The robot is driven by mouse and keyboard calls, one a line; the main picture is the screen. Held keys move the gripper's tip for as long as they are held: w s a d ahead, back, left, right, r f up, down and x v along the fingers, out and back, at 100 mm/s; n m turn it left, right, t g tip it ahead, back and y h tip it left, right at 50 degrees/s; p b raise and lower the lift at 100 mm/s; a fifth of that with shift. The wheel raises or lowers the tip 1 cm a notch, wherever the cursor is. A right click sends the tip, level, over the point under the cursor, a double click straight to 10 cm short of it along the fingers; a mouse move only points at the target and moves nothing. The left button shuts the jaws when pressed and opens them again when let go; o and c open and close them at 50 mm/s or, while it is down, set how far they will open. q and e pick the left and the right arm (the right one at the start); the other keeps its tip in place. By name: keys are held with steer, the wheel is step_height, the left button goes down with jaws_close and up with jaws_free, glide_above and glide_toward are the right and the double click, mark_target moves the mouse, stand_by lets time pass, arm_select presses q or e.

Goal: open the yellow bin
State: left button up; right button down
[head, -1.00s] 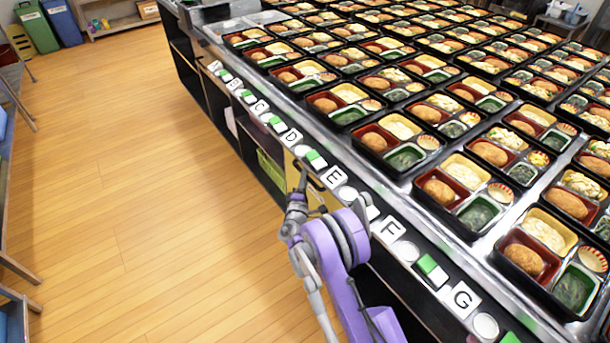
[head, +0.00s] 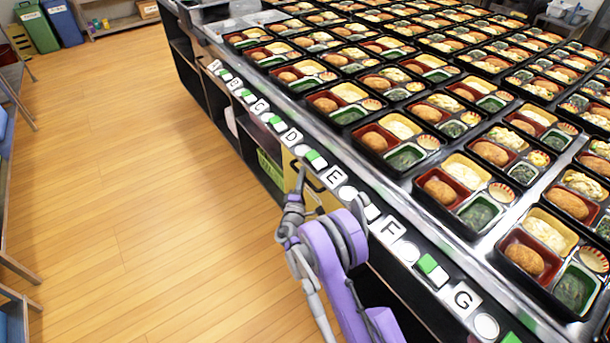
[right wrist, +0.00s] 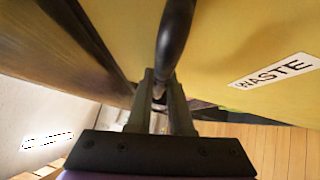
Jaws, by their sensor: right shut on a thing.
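The yellow bin (head: 290,172) is set under the front edge of the counter, below the letter E, partly hidden by my right arm. In the right wrist view its yellow front (right wrist: 225,35) fills the upper right and carries a white WASTE label (right wrist: 275,70). A black bar handle (right wrist: 175,35) stands out from that front. My right gripper (right wrist: 160,92) is shut on the handle; in the head view the right gripper (head: 299,178) is at the bin's front. I cannot tell how far the bin is open. My left gripper is not in view.
The counter (head: 419,185) above holds many filled bento trays. A green crate (head: 269,166) sits in the shelf left of the bin. The wooden floor (head: 150,200) in front is clear. Green (head: 36,28) and blue (head: 64,22) bins stand far at the back left.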

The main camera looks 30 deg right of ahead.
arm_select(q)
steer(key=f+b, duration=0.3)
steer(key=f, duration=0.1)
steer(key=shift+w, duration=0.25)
arm_select(e)
steer(key=s+a, duration=0.3)
steer(key=a, duration=3.4)
steer(key=shift+a, duration=0.4)
steer(key=c, duration=0.8)
jaws_free()
steer(key=shift+c, duration=0.2)
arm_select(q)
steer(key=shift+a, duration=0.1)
